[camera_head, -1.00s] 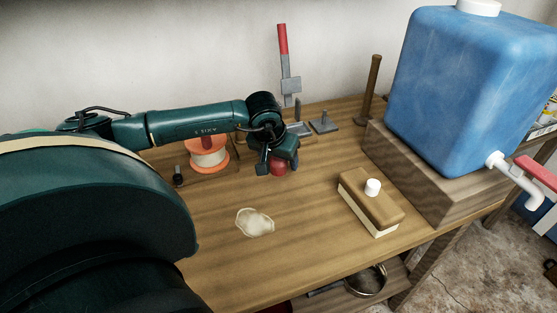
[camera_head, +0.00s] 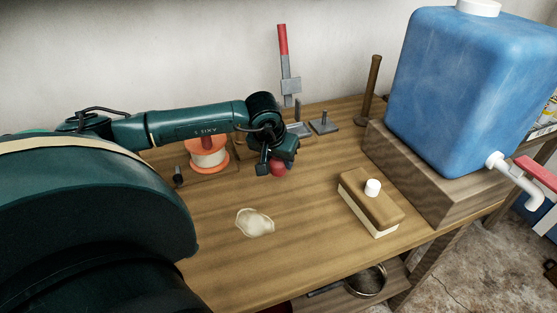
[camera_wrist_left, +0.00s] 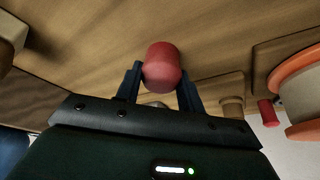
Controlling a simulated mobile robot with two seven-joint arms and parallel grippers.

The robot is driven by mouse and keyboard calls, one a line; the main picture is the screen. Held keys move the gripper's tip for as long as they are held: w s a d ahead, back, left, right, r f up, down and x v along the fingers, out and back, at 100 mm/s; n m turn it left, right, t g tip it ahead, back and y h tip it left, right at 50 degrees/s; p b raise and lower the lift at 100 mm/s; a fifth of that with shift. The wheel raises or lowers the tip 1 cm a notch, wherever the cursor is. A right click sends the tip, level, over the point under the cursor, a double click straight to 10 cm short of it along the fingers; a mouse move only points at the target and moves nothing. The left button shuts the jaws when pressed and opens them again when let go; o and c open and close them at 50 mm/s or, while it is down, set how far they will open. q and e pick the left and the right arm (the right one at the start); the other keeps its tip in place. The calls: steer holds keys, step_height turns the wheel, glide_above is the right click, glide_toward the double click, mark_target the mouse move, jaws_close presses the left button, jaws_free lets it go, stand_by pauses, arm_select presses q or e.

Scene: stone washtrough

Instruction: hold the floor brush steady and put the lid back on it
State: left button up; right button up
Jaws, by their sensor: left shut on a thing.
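The brown block with cream bristles and a white knob on top, which looks like the floor brush (camera_head: 362,203), lies on the bench to the right of my left gripper. My left gripper (camera_head: 277,163) points down over the bench. It is shut on a red rounded piece (camera_head: 279,170), which also shows between the fingers in the left wrist view (camera_wrist_left: 162,66). I cannot tell whether this piece is the lid, or whether it touches the bench. No separate lid can be made out. My right gripper is out of view.
An orange-rimmed spool (camera_head: 209,153) stands behind and left of my gripper. A pale crumpled lump (camera_head: 255,222) lies in front. A blue water tank (camera_head: 470,85) on a wooden block (camera_head: 440,185) bounds the right. Metal tools (camera_head: 290,85) stand at the back. Bench between gripper and brush is clear.

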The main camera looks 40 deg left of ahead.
arm_select(q)
steer(key=shift+r, duration=0.1)
step_height(320, 180, up, 10)
steer(key=shift+f, duration=0.1)
stand_by(0.5)
